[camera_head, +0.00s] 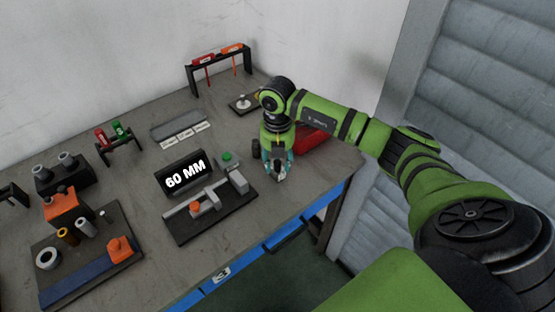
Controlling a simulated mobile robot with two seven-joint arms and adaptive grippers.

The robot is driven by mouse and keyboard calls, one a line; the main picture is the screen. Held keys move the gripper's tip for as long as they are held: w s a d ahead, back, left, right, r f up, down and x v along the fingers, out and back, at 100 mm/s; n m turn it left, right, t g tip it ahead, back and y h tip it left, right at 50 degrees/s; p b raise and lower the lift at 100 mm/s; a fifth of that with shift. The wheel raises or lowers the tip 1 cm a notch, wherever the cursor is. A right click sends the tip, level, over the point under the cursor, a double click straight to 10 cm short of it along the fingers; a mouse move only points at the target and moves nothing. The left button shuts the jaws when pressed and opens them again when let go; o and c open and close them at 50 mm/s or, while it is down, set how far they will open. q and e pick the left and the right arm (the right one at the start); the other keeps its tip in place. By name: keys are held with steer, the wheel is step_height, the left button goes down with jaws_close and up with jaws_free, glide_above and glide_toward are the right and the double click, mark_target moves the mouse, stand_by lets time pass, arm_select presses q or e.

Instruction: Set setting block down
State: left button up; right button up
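My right gripper (277,174) points down near the right front of the bench, to the right of a dark measuring fixture (225,218). Something small and grey shows at its fingertips, but I cannot tell a held block from the fingers themselves. The fixture carries grey blocks (238,181) and an orange piece (195,208). A black display (185,174) reading "60 MM" stands behind it. I cannot tell which grey piece is the setting block. My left gripper is not in view.
A red bin (312,139) stands behind my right gripper, with small dark cylinders (256,147) beside it. A green button (226,156) sits behind the fixture. Tool racks (220,68) and an orange-and-black station (68,208) stand farther left. The bench's blue front edge (270,243) is close.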

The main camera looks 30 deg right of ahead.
mark_target(278, 162)
steer(key=shift+r, duration=0.55)
step_height(278, 162, up, 11)
steer(key=b, duration=0.2)
steer(key=shift+b, duration=0.4)
